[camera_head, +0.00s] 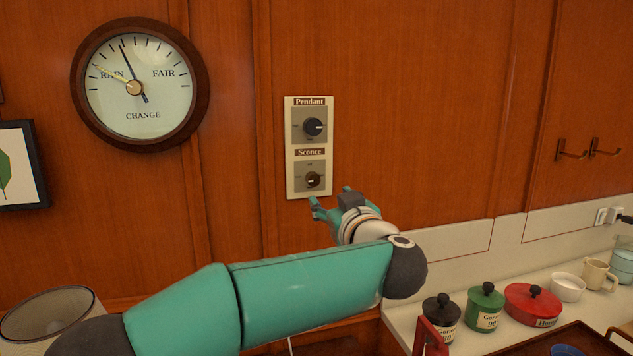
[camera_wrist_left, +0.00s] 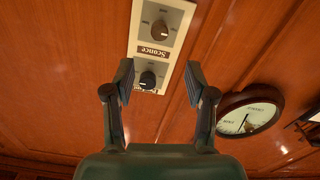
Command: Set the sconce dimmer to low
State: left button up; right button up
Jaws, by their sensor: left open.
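A pale wall plate (camera_head: 290,187) carries two rotary knobs on grey squares. The upper one, under the label Pendant, is a black knob (camera_head: 314,127). The lower one, under the label Sconce, is a dark brownish knob (camera_head: 312,180) with a light pointer mark; its small scale words are too small to read. My left gripper (camera_head: 328,198) is open and empty, just below and right of the Sconce knob in the picture. In the left wrist view, turned upside down, the open fingers (camera_wrist_left: 158,82) frame the Pendant knob (camera_wrist_left: 148,80), with the Sconce knob (camera_wrist_left: 159,29) above them.
A round barometer (camera_head: 140,90) hangs left of the plate. Wall hooks (camera_head: 572,151) are at the right. A counter below holds several lidded canisters, including a red one (camera_head: 532,303), a white bowl (camera_head: 567,287) and a mug (camera_head: 598,274). The wood panel around the plate is clear.

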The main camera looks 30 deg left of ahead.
aim_at(315, 181)
pick_arm(q)
jog(key=p+x, duration=0.2)
jog(key=x, duration=1)
jog(key=c, duration=1.1)
jog(key=shift+d+f, duration=0.1)
jog(key=shift+d, duration=0.1)
grip_shut()
jog(key=shift+a, duration=0.15)
